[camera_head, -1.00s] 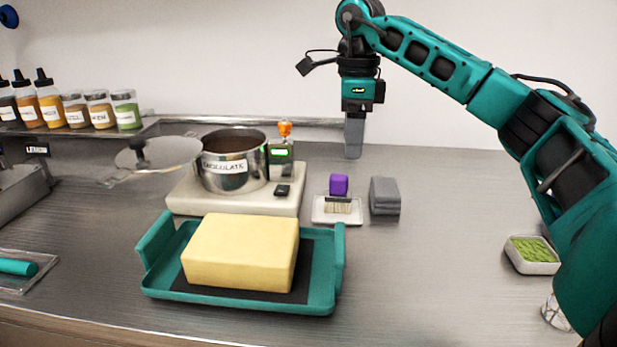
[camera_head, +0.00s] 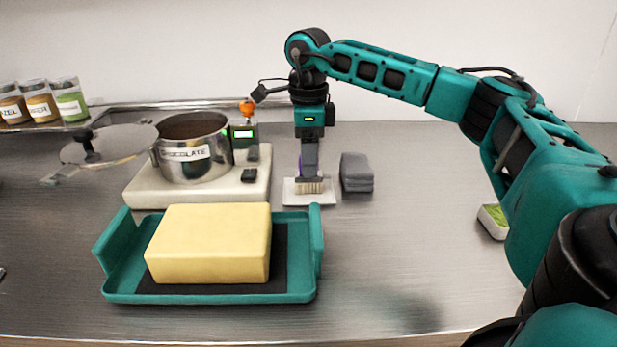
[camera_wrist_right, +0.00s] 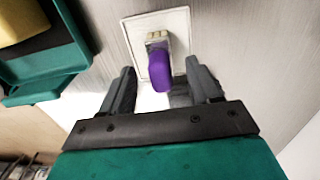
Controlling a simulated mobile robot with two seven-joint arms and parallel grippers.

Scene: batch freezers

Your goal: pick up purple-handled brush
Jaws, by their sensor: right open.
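The purple-handled brush (camera_wrist_right: 159,68) rests on a small white tray (camera_wrist_right: 180,18). My right gripper (camera_head: 309,176) points straight down over the brush. In the right wrist view the right gripper (camera_wrist_right: 163,88) is open, with one finger on each side of the purple handle. I cannot tell whether either finger touches it. My left gripper is not in view.
A teal tray (camera_head: 210,297) with a yellow block (camera_head: 208,244) stands in front left. A chocolate pot (camera_head: 193,150) sits on a pale base behind it.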

